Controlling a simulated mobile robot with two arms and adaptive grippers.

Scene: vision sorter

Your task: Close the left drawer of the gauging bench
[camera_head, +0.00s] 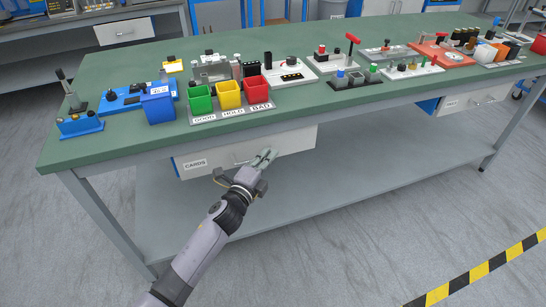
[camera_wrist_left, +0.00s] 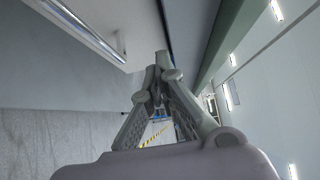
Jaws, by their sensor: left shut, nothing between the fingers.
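The left drawer (camera_head: 222,153) of the gauging bench has a light grey front labelled CARDS and sits under the green top (camera_head: 160,137). I cannot tell for sure how far it stands out. My left gripper (camera_head: 266,156) is shut and empty, with its fingertips in front of the right half of the drawer front and overlapping it in the picture. Whether they touch it is unclear. In the left wrist view the shut fingertips (camera_wrist_left: 161,62) point along a pale panel with a silver bar handle (camera_wrist_left: 85,28). My right gripper is out of view.
On the bench top stand a blue bin (camera_head: 158,107), green, yellow and red bins (camera_head: 229,95), a joystick box (camera_head: 80,124) and several fixtures. A second drawer (camera_head: 472,102) is at the right. A lower shelf (camera_head: 330,185) lies below; the floor in front is clear.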

